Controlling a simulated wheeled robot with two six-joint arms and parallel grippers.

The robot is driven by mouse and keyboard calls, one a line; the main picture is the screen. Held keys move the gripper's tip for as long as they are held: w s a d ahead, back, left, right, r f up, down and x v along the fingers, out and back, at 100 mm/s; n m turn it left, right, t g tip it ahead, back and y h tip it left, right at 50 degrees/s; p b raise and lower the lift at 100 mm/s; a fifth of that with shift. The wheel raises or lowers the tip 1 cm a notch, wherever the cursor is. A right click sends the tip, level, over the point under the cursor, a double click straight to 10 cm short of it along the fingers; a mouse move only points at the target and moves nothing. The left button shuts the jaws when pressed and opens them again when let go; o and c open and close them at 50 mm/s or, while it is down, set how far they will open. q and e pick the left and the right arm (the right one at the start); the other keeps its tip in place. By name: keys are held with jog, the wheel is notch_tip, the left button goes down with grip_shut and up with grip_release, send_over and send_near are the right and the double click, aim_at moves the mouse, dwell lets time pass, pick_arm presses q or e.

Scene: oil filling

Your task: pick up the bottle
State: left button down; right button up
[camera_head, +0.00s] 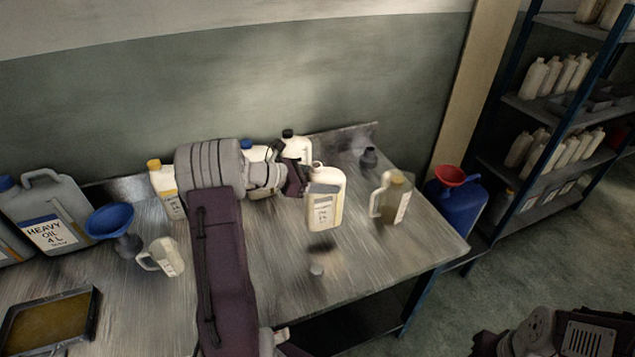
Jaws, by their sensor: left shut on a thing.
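A cream-white bottle (325,203) with a printed label hangs just above the metal workbench (270,315), with a dark shadow on the bench below it. My left gripper (308,178) is shut on the upper left side of this bottle, around its handle area. The bottle looks close to upright. My left wrist hides part of the bottles behind it, and the exact finger contact is hard to see.
A clear jug (391,198) stands to the right, another jug (162,257) to the left. White bottles (297,149) stand behind. A blue drum (456,204) with a red funnel (450,175) stands beyond the bench's right edge.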

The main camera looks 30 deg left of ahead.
pick_arm(q)
jog(key=s+d+r, duration=0.1)
jog(key=d+r, duration=0.3)
jog(key=d, duration=0.3)
jog(key=shift+s+d+r+b, duration=0.25)
jog(key=shift+d+r+b, duration=0.05)
jog(key=shift+d+r, duration=0.1)
